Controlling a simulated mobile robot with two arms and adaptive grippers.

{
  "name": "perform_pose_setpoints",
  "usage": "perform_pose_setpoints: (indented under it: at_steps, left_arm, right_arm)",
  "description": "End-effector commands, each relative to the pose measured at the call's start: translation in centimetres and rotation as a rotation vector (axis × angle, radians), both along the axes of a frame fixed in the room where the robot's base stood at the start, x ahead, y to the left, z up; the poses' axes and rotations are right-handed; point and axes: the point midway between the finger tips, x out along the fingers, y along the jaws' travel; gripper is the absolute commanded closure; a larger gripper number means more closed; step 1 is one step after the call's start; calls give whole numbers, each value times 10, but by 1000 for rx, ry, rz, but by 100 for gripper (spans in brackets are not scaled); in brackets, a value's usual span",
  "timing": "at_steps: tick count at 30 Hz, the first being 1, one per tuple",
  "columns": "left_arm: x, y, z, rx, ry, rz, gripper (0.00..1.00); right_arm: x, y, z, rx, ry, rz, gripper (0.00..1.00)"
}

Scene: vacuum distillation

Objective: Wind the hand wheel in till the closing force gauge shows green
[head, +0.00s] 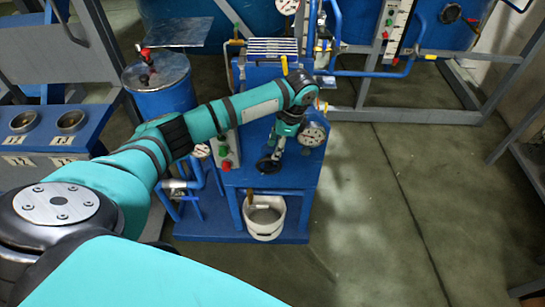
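The blue machine (255,180) stands ahead of me in the head view. A small dark round part, which looks like the hand wheel (266,166), is on its front. My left arm reaches across from the left, and my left gripper (276,156) hangs down at this dark wheel. The fingers are small and dark against it, so I cannot tell whether they grip or touch it. My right gripper is not in view.
A white bucket (264,217) stands on the machine's base below the wheel. A smaller gauge (201,151) and a button panel (227,150) are left of the wheel. A blue drum (160,91) stands further left. The floor (385,215) at right is clear.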

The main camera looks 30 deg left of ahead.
Motion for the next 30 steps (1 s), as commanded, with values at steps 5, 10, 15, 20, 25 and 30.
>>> perform_pose_setpoints:
  at_steps: [5, 10, 15, 20, 25, 30]
  left_arm:
    - [5, -6, 29, -1, -3, 0, 63]
    - [5, -9, 41, 0, 0, 0, 63]
    - [5, -9, 42, 0, 0, 0, 63]
    - [5, -9, 42, 0, 0, 0, 63]
    - [5, -9, 42, 0, 0, 0, 63]
    - [5, -9, 41, -2, -1, 0, 63]
  right_arm:
    - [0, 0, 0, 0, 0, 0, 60]
    - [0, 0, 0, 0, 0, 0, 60]
    - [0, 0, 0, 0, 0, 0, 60]
    - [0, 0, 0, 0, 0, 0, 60]
    - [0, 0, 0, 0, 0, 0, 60]
    - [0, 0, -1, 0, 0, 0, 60]
